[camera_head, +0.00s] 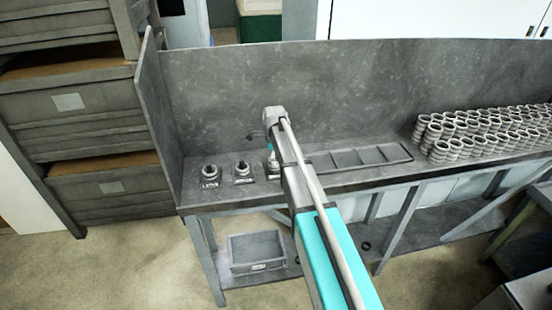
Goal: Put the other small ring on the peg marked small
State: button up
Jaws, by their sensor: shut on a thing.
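My gripper (271,156) points down over the third, rightmost peg stand (273,170) in the row on the bench. It is small in the view and partly hidden by my arm. It is shut on the small ring, but the ring itself is too small and covered to make out. I cannot tell whether the ring is around the peg or above it. This stand's label is partly covered and cannot be read.
Two more labelled peg stands, a left one (209,173) and a middle one (242,171), stand left of my gripper. An empty compartment tray (358,159) lies to the right. Many stacked rings (485,130) fill the bench's right. A back panel (350,90) rises close behind. A grey bin (256,250) sits below.

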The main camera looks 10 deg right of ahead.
jog(key=shift+f, duration=0.15)
jog(key=o, duration=0.9)
jog(key=shift+r+p, duration=5.45)
jog(key=shift+r, duration=0.1)
jog(key=shift+s+f, duration=0.1)
